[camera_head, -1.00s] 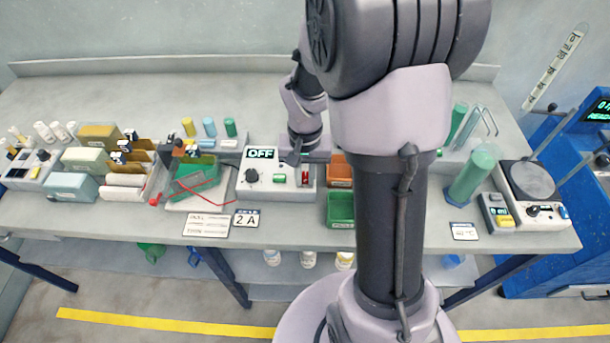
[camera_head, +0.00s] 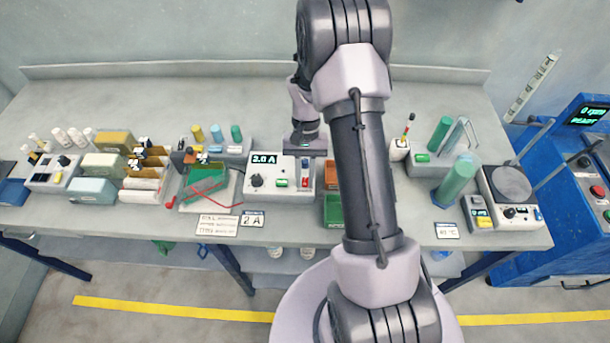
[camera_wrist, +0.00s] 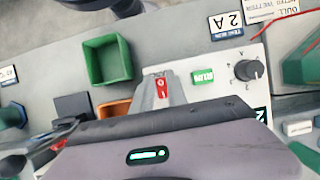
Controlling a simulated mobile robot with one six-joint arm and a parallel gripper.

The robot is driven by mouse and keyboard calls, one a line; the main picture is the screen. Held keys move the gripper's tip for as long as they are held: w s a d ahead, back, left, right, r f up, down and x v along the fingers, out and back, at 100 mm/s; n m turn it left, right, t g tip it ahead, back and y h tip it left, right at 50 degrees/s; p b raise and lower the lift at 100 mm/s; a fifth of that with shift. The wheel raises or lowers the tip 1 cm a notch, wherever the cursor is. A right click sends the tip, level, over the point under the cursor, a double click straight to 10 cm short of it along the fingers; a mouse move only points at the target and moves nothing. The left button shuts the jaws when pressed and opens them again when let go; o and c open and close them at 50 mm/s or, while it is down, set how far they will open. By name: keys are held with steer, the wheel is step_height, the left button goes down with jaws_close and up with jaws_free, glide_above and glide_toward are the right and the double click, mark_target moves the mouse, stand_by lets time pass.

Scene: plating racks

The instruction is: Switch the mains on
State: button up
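The white power supply box (camera_head: 275,172) stands at the bench's front middle. Its display (camera_head: 264,160) reads 2.0 A. It carries a black knob (camera_head: 256,180), a green lit indicator (camera_head: 281,183) and a red switch (camera_head: 305,162) at its right. My gripper (camera_head: 308,152) is just behind the box's right end.
An orange bin (camera_head: 331,174) and a green bin (camera_head: 334,210) stand right of the box. Left of it are a green tray (camera_head: 205,184) with red leads and several bottles and blocks. A hotplate (camera_head: 510,183) and green cylinders are at right. The bench behind is bare.

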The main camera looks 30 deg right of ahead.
steer(key=o, duration=0.3)
steer(key=shift+r, duration=0.1)
steer(key=p+v, duration=0.4)
steer(key=v, duration=1.3)
steer(key=shift+r, duration=0.15)
